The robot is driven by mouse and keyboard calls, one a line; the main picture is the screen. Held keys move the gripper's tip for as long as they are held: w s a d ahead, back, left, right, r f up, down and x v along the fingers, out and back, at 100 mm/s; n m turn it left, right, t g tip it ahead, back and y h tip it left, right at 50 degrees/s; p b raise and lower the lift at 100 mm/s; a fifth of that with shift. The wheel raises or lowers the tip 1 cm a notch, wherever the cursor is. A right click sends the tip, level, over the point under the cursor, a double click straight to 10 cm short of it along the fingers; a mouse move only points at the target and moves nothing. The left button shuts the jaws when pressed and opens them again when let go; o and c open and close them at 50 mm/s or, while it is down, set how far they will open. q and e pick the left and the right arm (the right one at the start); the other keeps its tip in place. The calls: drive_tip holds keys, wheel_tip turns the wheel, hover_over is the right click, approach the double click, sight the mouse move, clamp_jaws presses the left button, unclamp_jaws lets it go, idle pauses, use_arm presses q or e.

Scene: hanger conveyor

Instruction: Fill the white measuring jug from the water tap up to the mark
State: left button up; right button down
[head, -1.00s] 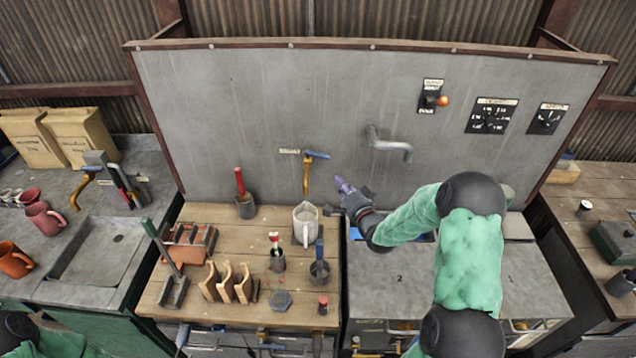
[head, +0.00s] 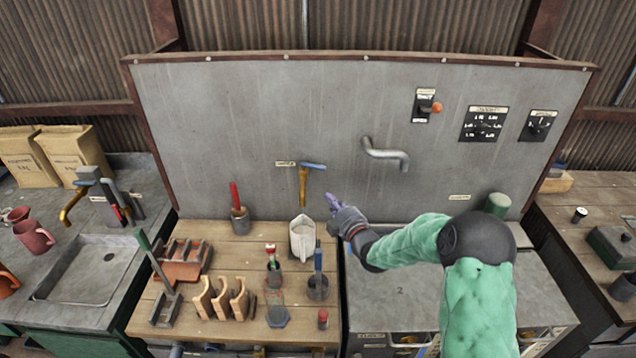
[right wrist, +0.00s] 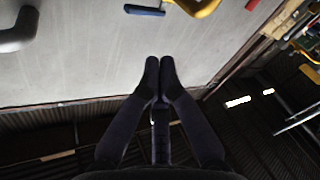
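The white measuring jug (head: 303,240) stands upright on the wooden bench, just below the water tap. The tap (head: 304,186) has a yellow spout and a blue lever and sticks out of the grey wall panel. No stream shows between spout and jug, and I cannot make out the mark or the water level. My right gripper (head: 332,203) is to the right of the tap, above and right of the jug, touching neither. In the right wrist view its fingers (right wrist: 158,66) are together with nothing between them; the tap's blue lever (right wrist: 145,10) shows beyond them. My left gripper is out of view.
A bent grey pipe (head: 386,154) juts from the panel at the right. Several tool pots, wooden holders (head: 222,298) and a red-topped bottle (head: 322,320) crowd the bench around the jug. A sink (head: 85,272) lies at the left. The grey counter (head: 385,290) is mostly clear.

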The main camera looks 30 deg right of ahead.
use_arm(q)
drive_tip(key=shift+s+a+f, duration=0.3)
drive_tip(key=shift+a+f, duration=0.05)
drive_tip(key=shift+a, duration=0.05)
use_arm(e)
drive_tip(key=w+d+n, duration=0.2)
drive_tip(key=w+n, duration=0.4)
drive_tip(key=w, duration=0.5)
drive_tip(key=shift+w+d+n, duration=0.4)
use_arm(q)
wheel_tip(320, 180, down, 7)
drive_tip(key=b, duration=0.7)
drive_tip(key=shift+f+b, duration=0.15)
drive_tip(key=shift+b, duration=0.15)
use_arm(e)
drive_tip(key=d, duration=0.1)
drive_tip(key=w+d, duration=0.1)
drive_tip(key=shift+d, duration=0.35)
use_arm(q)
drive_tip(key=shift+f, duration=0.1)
use_arm(e)
drive_tip(key=shift+f, duration=0.1)
